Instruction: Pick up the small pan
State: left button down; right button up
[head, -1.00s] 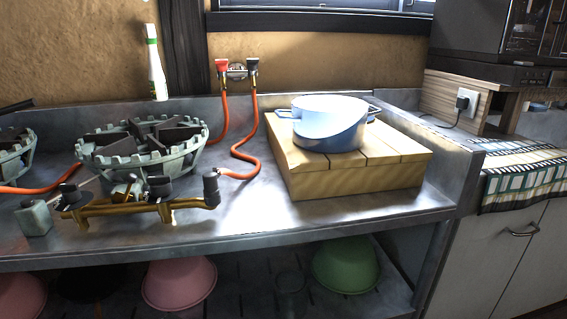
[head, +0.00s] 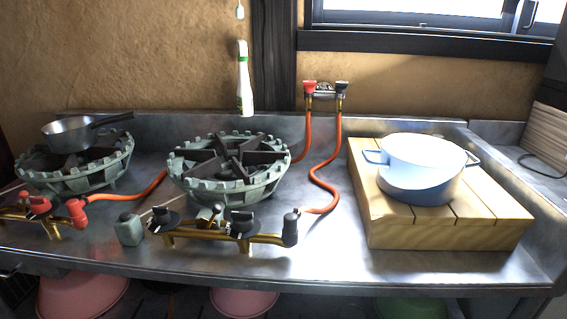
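A small dark metal pan (head: 70,135) sits on the left gas burner (head: 112,169) at the far left of the counter. Its dark handle (head: 112,119) points to the right and slightly back. A larger white and blue two-handled pot (head: 420,165) stands on a wooden block (head: 440,228) at the right. Neither of my grippers is in view.
A second burner (head: 228,177), with no pan on it, stands in the middle of the metal counter (head: 330,245). Valves with brass pipes (head: 215,237) run along the front. Orange hoses (head: 325,172) rise to wall taps. A white bottle (head: 244,80) is at the back wall.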

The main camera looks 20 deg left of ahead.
aim_at(83, 136)
jog(key=u, duration=1.8)
jog(key=i+j+z, duration=0.15)
jog(key=i+j, duration=0.15)
jog(key=j, duration=0.15)
jog(key=i+j+z, duration=0.2)
jog(key=j, duration=0.25)
jog(key=i, duration=0.1)
